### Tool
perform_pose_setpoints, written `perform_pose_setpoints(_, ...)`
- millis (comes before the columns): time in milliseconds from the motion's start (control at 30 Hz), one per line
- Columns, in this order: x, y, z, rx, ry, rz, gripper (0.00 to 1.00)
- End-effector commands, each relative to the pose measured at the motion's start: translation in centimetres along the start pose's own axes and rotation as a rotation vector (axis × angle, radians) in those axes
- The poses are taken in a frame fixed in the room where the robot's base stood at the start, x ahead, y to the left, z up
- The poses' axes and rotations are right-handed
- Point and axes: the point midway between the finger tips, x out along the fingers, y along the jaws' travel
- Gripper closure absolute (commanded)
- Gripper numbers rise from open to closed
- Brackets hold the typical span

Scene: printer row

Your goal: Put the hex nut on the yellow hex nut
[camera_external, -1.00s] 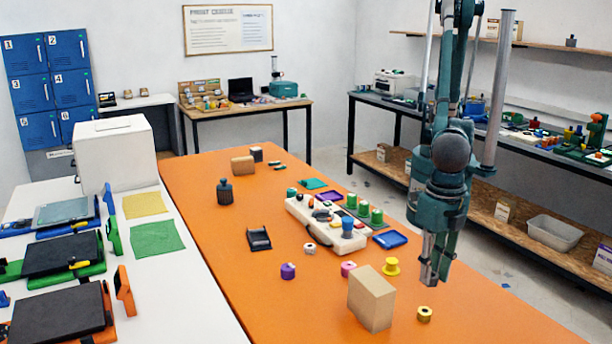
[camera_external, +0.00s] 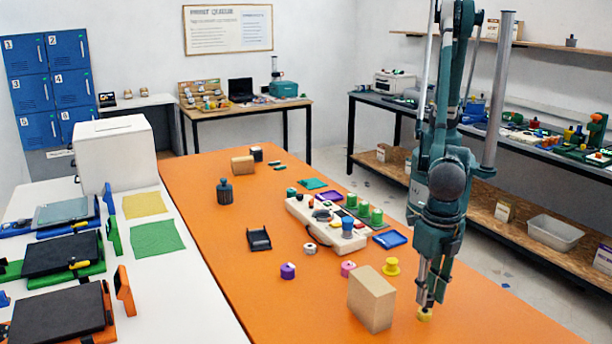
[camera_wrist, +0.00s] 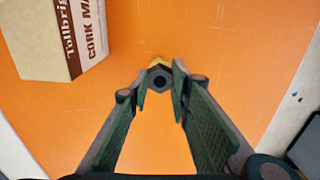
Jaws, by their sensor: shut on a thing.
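My gripper (camera_external: 425,304) points down near the front right of the orange table. It is shut on a dark grey hex nut (camera_wrist: 160,79), which sits between the fingertips with its round hole showing in the wrist view. The yellow hex nut (camera_external: 424,316) stands on the table directly under the fingertips, and its yellow edge (camera_wrist: 159,60) shows behind the grey nut in the wrist view. The grey nut is over the yellow one; I cannot tell whether they touch.
A cardboard box (camera_external: 371,301) stands close left of my gripper. A yellow spool-like part (camera_external: 391,267), a pink nut (camera_external: 348,268) and a purple nut (camera_external: 288,271) are farther back. The orange table (camera_external: 490,318) is bare to the right.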

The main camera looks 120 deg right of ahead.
Motion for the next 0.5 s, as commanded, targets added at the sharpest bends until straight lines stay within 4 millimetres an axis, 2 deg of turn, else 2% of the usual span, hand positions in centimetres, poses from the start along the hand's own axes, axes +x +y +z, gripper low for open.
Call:
perform_pose_setpoints(200, 2.0, 0.0, 0.0, 0.000, 0.000, 0.000, 0.87)
perform_pose_setpoints(500, 2.1, 0.0, 0.0, 0.000, 0.000, 0.000, 0.87)
